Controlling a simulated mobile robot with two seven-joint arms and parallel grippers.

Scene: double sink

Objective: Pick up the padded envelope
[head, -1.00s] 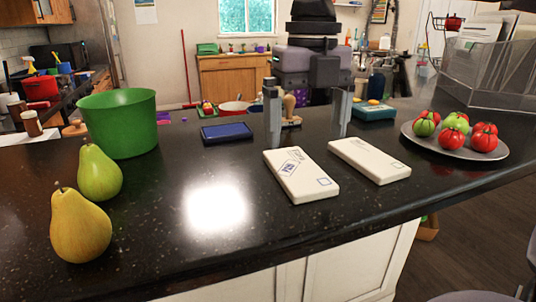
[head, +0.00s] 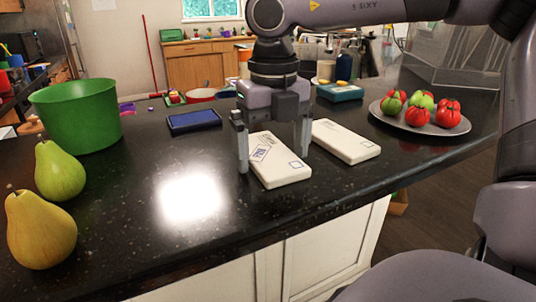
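Two cream padded envelopes lie flat on the dark countertop. The left envelope (head: 282,172) has a printed label and a small square mark, and the right envelope (head: 347,142) has a small square mark. My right gripper (head: 272,157) is open and points down over the left envelope. One finger is beside its left edge and the other is near its right edge, between the two envelopes. I cannot tell whether the fingers touch it. The gripper hides part of its far end. My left gripper is not in view.
A blue pad (head: 194,121) lies behind to the left, and a teal scale-like device (head: 340,92) behind to the right. A plate (head: 427,128) of tomatoes is at right. A green pot (head: 78,117) and two pears (head: 60,170) stand at left. The front middle counter is clear.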

